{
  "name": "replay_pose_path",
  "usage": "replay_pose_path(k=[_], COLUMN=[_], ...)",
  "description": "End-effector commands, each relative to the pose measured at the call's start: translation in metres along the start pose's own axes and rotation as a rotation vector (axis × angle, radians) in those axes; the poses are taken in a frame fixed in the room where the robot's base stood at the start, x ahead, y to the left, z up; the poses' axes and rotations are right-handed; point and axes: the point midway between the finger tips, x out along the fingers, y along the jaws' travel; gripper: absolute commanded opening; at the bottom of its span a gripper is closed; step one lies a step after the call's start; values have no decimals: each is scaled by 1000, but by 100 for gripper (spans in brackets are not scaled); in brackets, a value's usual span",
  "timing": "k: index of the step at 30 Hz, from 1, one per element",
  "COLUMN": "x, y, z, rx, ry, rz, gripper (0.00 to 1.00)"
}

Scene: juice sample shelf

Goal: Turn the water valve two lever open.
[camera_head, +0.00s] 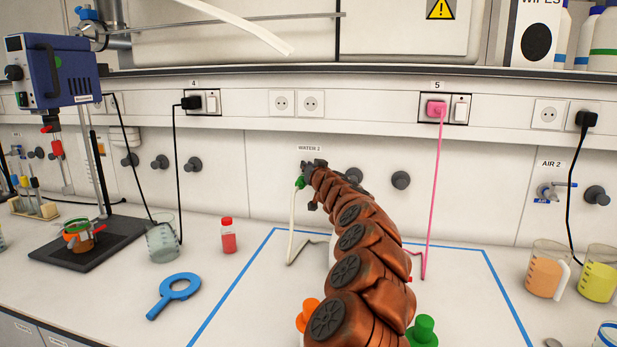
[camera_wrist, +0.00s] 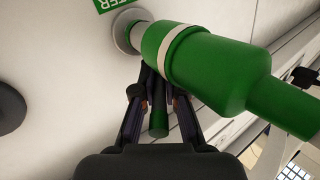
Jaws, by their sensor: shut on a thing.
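The water valve two is a green fitting (camera_wrist: 205,65) with a pale ring, mounted on the wall in the wrist view. In the head view only a small green part of it (camera_head: 300,183) shows beside my gripper, below the "WATER 2" label (camera_head: 309,148). Its green lever (camera_wrist: 158,122) hangs beneath the valve body, between my fingers. My gripper (camera_wrist: 160,100) is shut on the lever; it also shows at the wall in the head view (camera_head: 314,168). The valve body hides part of the fingers, and my arm hides much around the valve in the head view.
A white hose (camera_head: 292,228) hangs from the valve to the bench. Dark wall knobs (camera_head: 401,180) are to the right. A pink cord (camera_head: 437,190) hangs from socket 5. A blue magnifier (camera_head: 174,293), a red-capped bottle (camera_head: 228,237) and a beaker (camera_head: 163,241) stand or lie left.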

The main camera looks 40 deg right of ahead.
Motion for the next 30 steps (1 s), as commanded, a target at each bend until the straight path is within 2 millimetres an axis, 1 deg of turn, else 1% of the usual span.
replay_pose_path(k=[1,12,19,20,24,27,30], x=[1,-1,-1,-1,-1,-2,-2], y=[-2,0,1,1,1,1,1], z=[10,3,3,3,2,1,0], rx=[-1,4,4,4,4,4,4], ry=[-2,12,11,12,13,14,15], rz=[4,43,43,43,43,43,43], gripper=[0,0,0,14,28,37,37])
